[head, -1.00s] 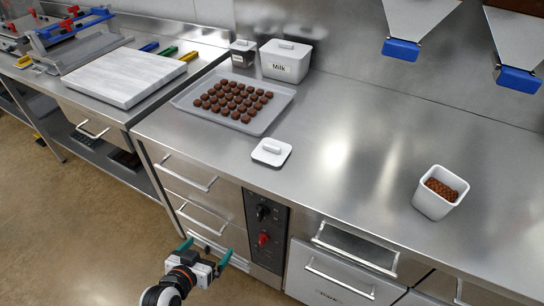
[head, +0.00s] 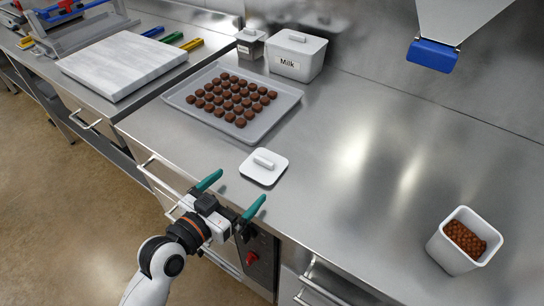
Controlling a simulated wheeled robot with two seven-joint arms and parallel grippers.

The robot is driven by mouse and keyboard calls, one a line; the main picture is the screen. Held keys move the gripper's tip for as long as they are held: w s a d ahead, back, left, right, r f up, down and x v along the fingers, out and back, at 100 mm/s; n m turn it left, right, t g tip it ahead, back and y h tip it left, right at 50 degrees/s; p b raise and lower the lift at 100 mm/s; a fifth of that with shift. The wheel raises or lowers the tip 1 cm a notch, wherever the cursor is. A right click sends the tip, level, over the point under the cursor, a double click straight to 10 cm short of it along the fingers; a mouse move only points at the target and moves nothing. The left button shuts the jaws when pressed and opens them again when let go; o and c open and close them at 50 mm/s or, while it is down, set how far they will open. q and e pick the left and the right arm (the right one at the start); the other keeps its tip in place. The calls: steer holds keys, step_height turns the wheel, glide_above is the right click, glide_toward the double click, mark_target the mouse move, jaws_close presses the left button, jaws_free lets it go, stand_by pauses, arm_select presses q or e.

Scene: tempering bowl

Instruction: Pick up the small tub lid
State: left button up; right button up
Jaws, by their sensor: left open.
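The small tub lid (head: 256,172) is a white square lid with a raised bar handle. It lies flat on the steel counter near its front edge. My left gripper (head: 236,190) is open and empty, with its two teal fingers pointing toward the lid. In the picture it is just below the lid, on the front-edge side, and apart from it. A white tub (head: 440,250) without a lid stands on the right of the counter, with brown pieces inside. My right gripper is not in view.
A grey tray (head: 284,108) of chocolates lies behind the lid. A white tub labelled Milk (head: 305,66) and a smaller dark container (head: 250,48) stand at the back. A white board (head: 125,62) is at left. A blue-tipped chute (head: 432,56) hangs at upper right. The middle counter is clear.

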mark_target(262, 165)
arm_select(q)
steer(key=x, duration=0.5)
steer(key=shift+r+p, duration=0.1)
steer(key=shift+p, duration=0.2)
steer(key=shift+w+d, duration=0.45)
steer(key=shift+w, duration=0.1)
steer(key=shift+p+x, duration=0.35)
steer(key=shift+x, duration=2.05)
steer(key=shift+a, duration=0.1)
steer(key=c, duration=0.8)
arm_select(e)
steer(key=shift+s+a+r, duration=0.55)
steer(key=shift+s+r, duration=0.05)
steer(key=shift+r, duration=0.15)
